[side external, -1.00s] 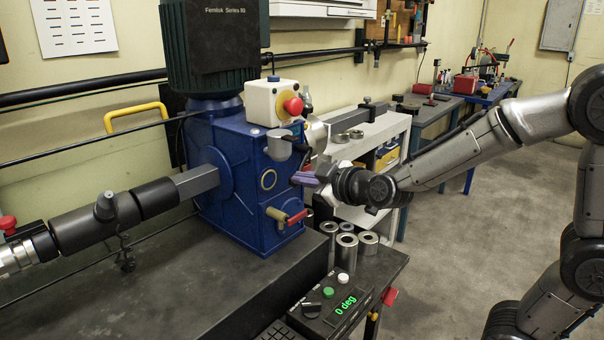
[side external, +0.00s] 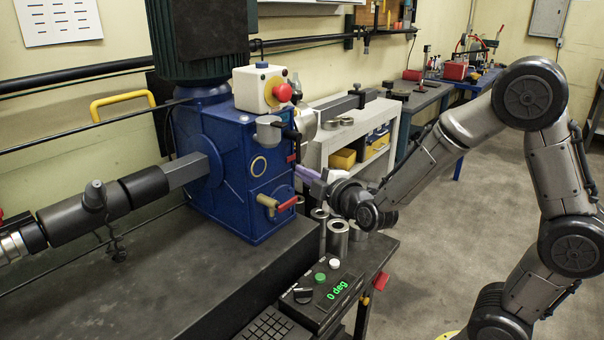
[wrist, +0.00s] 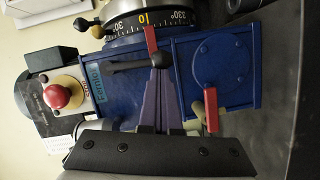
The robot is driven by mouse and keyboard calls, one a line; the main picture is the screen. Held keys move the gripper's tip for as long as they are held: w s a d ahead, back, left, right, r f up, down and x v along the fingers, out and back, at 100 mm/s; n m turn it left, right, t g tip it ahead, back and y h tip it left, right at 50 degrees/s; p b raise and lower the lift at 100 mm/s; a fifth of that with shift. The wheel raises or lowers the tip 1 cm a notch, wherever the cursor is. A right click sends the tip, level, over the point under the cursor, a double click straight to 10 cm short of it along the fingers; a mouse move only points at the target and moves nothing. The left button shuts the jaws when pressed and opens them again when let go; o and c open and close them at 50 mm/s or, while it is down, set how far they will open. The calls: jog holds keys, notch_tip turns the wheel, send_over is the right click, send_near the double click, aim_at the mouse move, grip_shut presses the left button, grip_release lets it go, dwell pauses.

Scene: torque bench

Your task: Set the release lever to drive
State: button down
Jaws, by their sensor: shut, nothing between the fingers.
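On the blue gearbox (side external: 245,165) I see a lever with a red grip and brass hub (side external: 286,203) low on the front. It also shows in the wrist view (wrist: 211,108). A black lever (wrist: 140,65) with a red bar (wrist: 151,45) beside it sits near the numbered dial; in the side view a black lever (side external: 290,133) shows higher on the box. I cannot tell which is the release lever, nor read a drive mark. My gripper (side external: 305,173), with purple fingers, is shut and empty, just right of the box front. The fingers also show in the wrist view (wrist: 163,98).
A red emergency button (side external: 283,92) on a pale box tops the gearbox. Metal sleeves (side external: 338,238) stand on the bench below my gripper. A control panel (side external: 325,295) reads 0 deg. A white shelf (side external: 345,145) stands behind.

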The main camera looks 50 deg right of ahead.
jog(key=shift+d, duration=0.15)
dwell(0.5)
jog(key=f+v, duration=0.1)
jog(key=v, duration=0.9)
jog(key=shift+r, duration=0.5)
